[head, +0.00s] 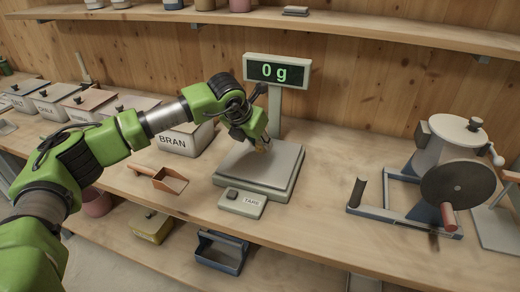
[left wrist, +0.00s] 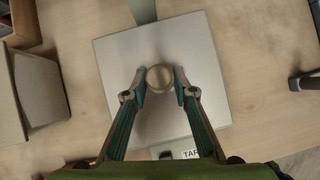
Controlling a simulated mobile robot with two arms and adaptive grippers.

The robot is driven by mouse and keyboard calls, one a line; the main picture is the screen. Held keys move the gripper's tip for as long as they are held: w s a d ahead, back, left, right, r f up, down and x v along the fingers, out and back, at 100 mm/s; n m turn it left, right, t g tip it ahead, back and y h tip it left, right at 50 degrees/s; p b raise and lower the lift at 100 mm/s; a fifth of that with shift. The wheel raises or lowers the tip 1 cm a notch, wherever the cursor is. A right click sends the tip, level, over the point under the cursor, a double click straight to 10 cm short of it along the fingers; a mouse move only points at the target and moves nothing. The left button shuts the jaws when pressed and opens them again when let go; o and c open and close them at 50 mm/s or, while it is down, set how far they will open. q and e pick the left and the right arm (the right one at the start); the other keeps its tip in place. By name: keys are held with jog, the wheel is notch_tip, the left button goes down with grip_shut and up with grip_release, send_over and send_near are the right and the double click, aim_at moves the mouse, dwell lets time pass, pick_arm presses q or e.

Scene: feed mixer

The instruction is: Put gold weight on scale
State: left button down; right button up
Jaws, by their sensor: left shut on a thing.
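The scale has a flat square grey plate (head: 262,172) on a base, with a display (head: 277,72) on a post that reads 0 g. A panel with a TARE label (head: 243,203) sits at its front. My left gripper (head: 262,147) is above the plate, pointing down. In the left wrist view, its fingers (left wrist: 159,85) are shut on a round gold weight (left wrist: 159,77), seen from above over the middle of the plate (left wrist: 118,68). The weight (head: 261,150) is small and partly hidden in the head view. My right gripper is not in view.
A BRAN bin (head: 187,138) and other lidded bins stand to the left. A scoop (head: 160,179) lies left of the scale. A hand-cranked mixer (head: 452,165) stands at the right. The bench between the scale and mixer is clear. A shelf (head: 330,25) runs above.

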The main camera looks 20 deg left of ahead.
pick_arm(q)
jog(key=shift+f, duration=1.1)
jog(key=shift+f+b, duration=0.15)
jog(key=shift+b, duration=0.15)
jog(key=c, duration=1.7)
grip_release()
